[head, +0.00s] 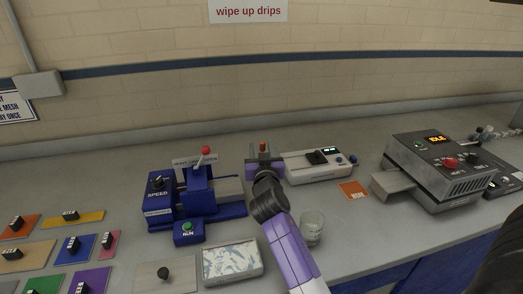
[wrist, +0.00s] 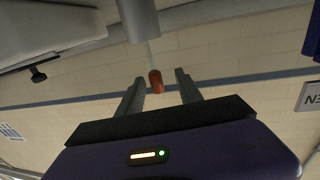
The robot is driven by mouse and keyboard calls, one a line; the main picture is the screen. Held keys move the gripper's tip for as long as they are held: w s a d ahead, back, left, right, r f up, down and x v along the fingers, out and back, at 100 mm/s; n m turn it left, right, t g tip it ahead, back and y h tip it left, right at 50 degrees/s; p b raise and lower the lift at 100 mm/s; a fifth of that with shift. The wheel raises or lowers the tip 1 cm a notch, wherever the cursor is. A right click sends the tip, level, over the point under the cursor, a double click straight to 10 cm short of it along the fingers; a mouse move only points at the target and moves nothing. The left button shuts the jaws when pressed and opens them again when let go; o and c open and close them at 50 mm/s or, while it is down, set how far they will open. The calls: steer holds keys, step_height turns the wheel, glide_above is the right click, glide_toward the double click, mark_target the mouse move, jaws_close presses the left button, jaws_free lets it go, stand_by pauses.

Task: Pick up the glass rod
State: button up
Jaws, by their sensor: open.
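An orange-red cap (wrist: 155,82) shows in the wrist view, on the end of a thin pale rod (wrist: 151,52), which looks like the glass rod. The rod's other end meets a grey cylinder (wrist: 139,18). My gripper (wrist: 160,76) is open, with one finger on each side of the cap in that picture. I see a gap on both sides, but I cannot tell how far the cap lies between the fingers in depth. In the head view my gripper (head: 265,163) is near the back of the counter, with the orange-red cap (head: 263,146) just above it. The rod's lower part is hidden there.
A blue machine with a red-knobbed lever (head: 199,190) stands left of my gripper. A white instrument (head: 319,166) is right of it. A glass beaker (head: 312,229) stands beside my arm. A grey box with an IDLE display (head: 440,168) is farther right.

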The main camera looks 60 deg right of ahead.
steer(key=x, duration=0.1)
steer(key=p+x, duration=0.1)
steer(key=x, duration=0.1)
steer(key=shift+d+r, duration=0.2)
steer(key=shift+d, duration=0.2)
steer(key=shift+w+d+f, duration=0.1)
steer(key=shift+w+d, duration=0.15)
steer(key=shift+d, duration=0.15)
jaws_close()
